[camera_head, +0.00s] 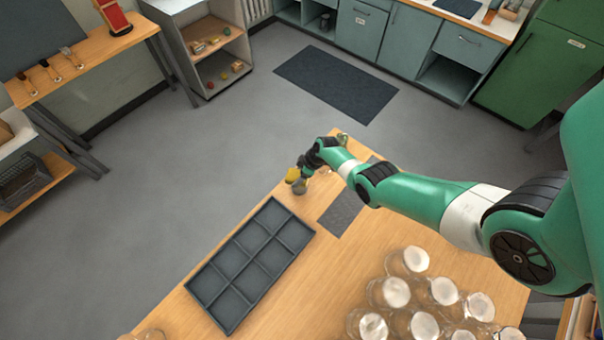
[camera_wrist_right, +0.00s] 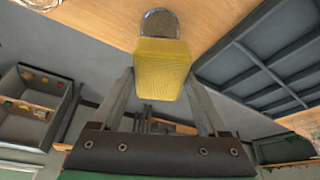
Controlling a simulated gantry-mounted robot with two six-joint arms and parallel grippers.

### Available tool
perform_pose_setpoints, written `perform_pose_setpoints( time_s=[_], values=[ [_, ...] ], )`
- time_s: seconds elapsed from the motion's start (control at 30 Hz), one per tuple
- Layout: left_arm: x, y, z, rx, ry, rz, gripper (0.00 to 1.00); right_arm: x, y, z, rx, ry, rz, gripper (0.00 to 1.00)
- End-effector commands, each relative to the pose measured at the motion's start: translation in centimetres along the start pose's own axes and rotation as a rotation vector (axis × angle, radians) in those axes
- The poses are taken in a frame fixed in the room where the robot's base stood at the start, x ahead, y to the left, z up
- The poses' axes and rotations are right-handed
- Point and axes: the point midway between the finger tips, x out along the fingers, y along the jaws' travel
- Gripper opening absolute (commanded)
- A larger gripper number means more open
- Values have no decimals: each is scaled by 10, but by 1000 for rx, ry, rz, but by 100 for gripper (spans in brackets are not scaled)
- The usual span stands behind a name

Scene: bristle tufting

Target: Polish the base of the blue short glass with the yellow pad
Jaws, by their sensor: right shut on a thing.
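My right gripper (camera_head: 300,173) is shut on the yellow pad (camera_head: 292,175), near the table's left edge. In the right wrist view the pad (camera_wrist_right: 162,66) sits between the fingers (camera_wrist_right: 160,85). A short glass (camera_head: 299,187) is just beside and below the pad in the head view. In the right wrist view its rounded grey end (camera_wrist_right: 160,22) shows past the pad, which hides part of it. The pad overlaps the glass in the picture; I cannot tell whether they touch. The glass looks greyish, and a blue tint is not clear. My left gripper is not in view.
A dark compartment tray (camera_head: 220,316) lies on the wooden table (camera_head: 305,275), and looks empty. A dark grey mat (camera_head: 340,217) lies right of it. Several clear glasses (camera_head: 415,260) crowd the front right.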

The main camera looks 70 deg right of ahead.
Motion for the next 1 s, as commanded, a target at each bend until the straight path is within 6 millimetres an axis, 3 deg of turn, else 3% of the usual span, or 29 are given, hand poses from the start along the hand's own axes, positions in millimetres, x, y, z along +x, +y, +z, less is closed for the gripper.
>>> perform_pose_setpoints(
  time_s=[0.23, 0.57, 1.0],
  values=[
    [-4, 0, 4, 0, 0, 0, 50, 8, -12, -17, -3, 0, 0, 32],
    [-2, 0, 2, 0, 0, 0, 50, 5, -12, -19, -1, 0, 0, 32],
    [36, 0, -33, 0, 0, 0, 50, -43, -12, -38, -1, 1, 1, 32]
  ],
)
